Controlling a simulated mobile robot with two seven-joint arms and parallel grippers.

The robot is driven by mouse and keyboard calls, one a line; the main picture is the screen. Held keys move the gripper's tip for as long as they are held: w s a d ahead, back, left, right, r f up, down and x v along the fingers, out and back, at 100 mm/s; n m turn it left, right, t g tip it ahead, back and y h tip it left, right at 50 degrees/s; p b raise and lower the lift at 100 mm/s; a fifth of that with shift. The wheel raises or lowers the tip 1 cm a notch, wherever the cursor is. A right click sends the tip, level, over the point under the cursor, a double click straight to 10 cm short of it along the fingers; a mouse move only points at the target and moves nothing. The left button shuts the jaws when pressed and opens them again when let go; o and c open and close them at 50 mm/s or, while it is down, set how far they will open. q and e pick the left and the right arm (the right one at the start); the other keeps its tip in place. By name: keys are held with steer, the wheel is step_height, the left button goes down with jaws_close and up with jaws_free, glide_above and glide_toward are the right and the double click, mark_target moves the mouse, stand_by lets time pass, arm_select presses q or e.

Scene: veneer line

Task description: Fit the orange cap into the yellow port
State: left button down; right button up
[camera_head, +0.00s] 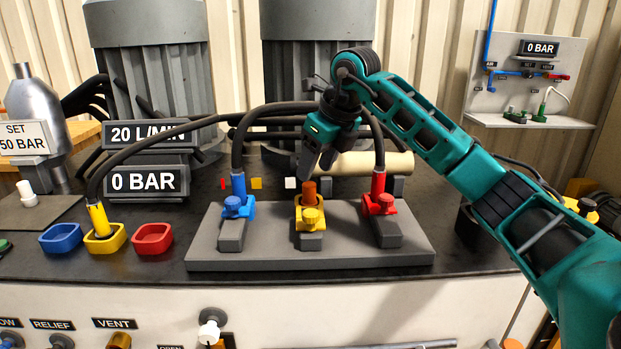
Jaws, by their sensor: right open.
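The orange cap (310,187), a short brownish-orange cylinder, stands upright at the top of the yellow port (311,216), the middle one of three ports on a grey block. How deep it sits in the port cannot be told. My right gripper (317,170) is open and points down just above the cap. Its fingers look apart from the cap, though the near finger comes close to it in the picture. My left gripper is not in view.
Hoses run into the blue port (237,208) and the red port (380,202) on either side, arching behind my gripper. A yellow-ended hose (98,218) stands in the yellow cup (104,241), between blue (61,238) and red (152,239) cups. A beige roller (365,164) lies behind.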

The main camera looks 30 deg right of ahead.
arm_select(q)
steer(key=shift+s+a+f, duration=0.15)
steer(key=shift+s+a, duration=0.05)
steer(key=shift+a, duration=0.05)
arm_select(e)
steer(key=v, duration=0.6)
steer(key=shift+s+r, duration=0.1)
